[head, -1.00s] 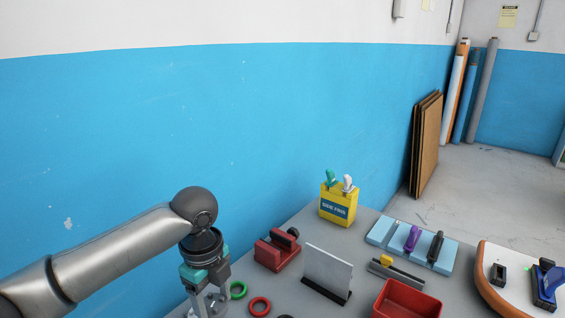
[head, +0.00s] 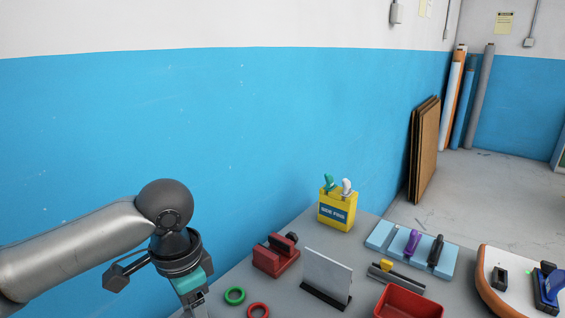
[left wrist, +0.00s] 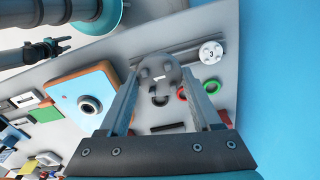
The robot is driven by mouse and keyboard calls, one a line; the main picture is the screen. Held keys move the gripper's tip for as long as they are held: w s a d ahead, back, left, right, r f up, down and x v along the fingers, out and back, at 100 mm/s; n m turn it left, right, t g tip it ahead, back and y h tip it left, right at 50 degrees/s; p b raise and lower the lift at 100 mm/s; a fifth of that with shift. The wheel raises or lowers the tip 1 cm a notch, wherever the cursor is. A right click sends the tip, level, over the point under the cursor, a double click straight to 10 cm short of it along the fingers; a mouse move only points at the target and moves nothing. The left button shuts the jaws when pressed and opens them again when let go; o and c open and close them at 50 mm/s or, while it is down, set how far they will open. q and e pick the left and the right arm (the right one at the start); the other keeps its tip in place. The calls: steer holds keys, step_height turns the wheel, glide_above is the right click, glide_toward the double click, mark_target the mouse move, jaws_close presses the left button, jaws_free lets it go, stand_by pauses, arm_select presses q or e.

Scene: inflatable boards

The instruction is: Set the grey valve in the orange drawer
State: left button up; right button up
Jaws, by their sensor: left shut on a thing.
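My left gripper (left wrist: 163,82) is shut on a round grey piece with lobes, the grey valve (left wrist: 158,70), which shows between its fingertips in the left wrist view. In the head view the left gripper (head: 196,306) points down at the bottom edge, with its fingertips and the valve cut off. I cannot make out an orange drawer in either view.
The grey table holds green (head: 234,296) and red (head: 258,310) rings, a red clamp-like block (head: 276,259), an upright grey plate (head: 327,275), a yellow box (head: 337,212) and a red bin (head: 408,303). A blue board (left wrist: 75,92) with a round fitting shows in the left wrist view.

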arm_select(q)
steer(key=n, duration=0.1)
steer(key=s+n, duration=0.1)
steer(key=n, duration=0.1)
steer(key=s+r+n, duration=0.1)
steer(key=n, duration=0.1)
steer(key=shift+s+a, duration=0.15)
steer(key=shift+a, duration=0.2)
steer(key=n, duration=0.1)
steer(key=s+n, duration=0.1)
steer(key=n, duration=0.1)
steer(key=s+r+n, duration=0.1)
steer(key=n, duration=0.1)
steer(key=shift+s+a+b, duration=0.2)
steer(key=shift+a+b, duration=0.1)
steer(key=shift+b, duration=0.05)
